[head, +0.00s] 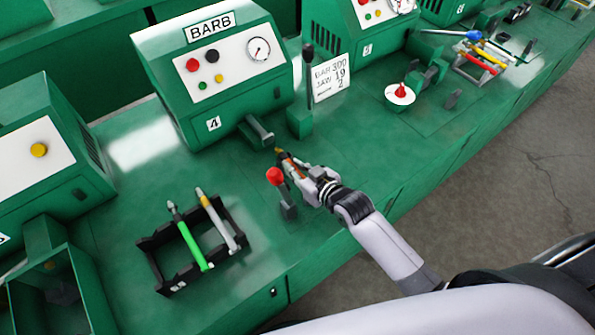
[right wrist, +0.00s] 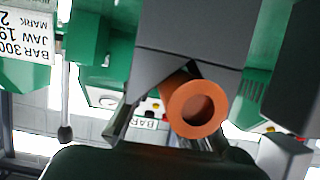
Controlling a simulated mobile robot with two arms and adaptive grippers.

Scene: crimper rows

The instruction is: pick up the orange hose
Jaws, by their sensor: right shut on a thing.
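The orange hose (head: 293,170) is between the fingers of my right gripper (head: 297,176), above the green bench in front of the machine marked BARB. A brass-coloured tip (head: 279,151) shows at its far end, close to the machine's grey nozzle (head: 260,130). In the right wrist view the orange hose (right wrist: 197,105) shows end-on as an open ring between the fingers. My right gripper is shut on it. Much of the hose is hidden by the fingers in the head view. My left gripper is not in view.
A red-knobbed lever (head: 276,178) stands just left of my right gripper. A black rack (head: 164,276) holds a green hose (head: 190,240) and a pale hose (head: 216,221). A sign (head: 330,78) stands behind. Another rack with coloured hoses (head: 478,62) is at the upper right.

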